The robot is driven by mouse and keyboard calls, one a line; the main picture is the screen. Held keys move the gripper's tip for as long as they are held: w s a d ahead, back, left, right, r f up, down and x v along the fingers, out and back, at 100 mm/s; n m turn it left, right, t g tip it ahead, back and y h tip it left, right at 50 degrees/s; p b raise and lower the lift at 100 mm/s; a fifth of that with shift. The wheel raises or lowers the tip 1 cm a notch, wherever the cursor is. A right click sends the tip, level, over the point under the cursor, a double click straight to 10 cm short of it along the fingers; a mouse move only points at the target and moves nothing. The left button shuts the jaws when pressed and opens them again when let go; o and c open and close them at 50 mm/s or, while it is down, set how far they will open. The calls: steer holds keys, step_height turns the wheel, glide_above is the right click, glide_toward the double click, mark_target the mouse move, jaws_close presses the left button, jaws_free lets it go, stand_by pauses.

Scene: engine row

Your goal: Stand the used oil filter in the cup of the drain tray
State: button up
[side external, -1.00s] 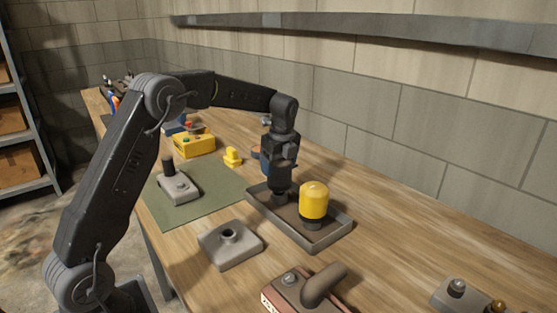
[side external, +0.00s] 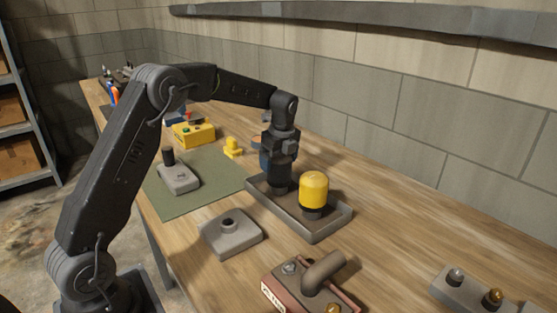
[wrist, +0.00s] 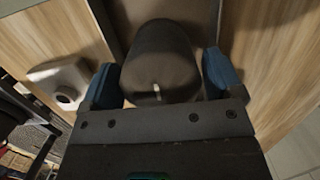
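My gripper (side external: 280,180) points down over the left part of the drain tray (side external: 325,236). In the wrist view, a dark rounded cylinder (wrist: 160,50), apparently the used oil filter, sits between my two blue fingertips (wrist: 162,82), which appear to touch its sides. It looks upright in the side view, low in the tray. Its bottom is hidden, so I cannot tell whether it sits in a cup. A yellow canister (side external: 313,190) stands upright on a dark base in the tray's right part, apart from my gripper.
A grey block with a dark hole (side external: 230,236) lies in front of the tray. A green mat (side external: 205,197) carries a grey block with a black post (side external: 178,178).

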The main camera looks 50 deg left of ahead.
steer(key=shift+o, duration=1.1)
step_height(320, 180, up, 14)
steer(key=d, duration=0.2)
steer(key=s+d+r+n+t, duration=0.1)
steer(key=s+d+n, duration=0.3)
steer(key=s, duration=0.3)
steer(key=s+d+r+n+t+h, duration=0.15)
steer(key=s+d+n, duration=0.25)
steer(key=s, duration=0.4)
steer(key=s+d+n+t, duration=0.2)
steer(key=s+d+n, duration=0.3)
steer(key=s, duration=0.2)
steer(key=s+d+f+n+t, duration=0.1)
steer(key=s+d+f+n, duration=0.1)
steer(key=s+f+n, duration=0.3)
steer(key=s+f, duration=0.1)
steer(key=s, duration=0.2)
steer(key=shift+s, duration=0.35)
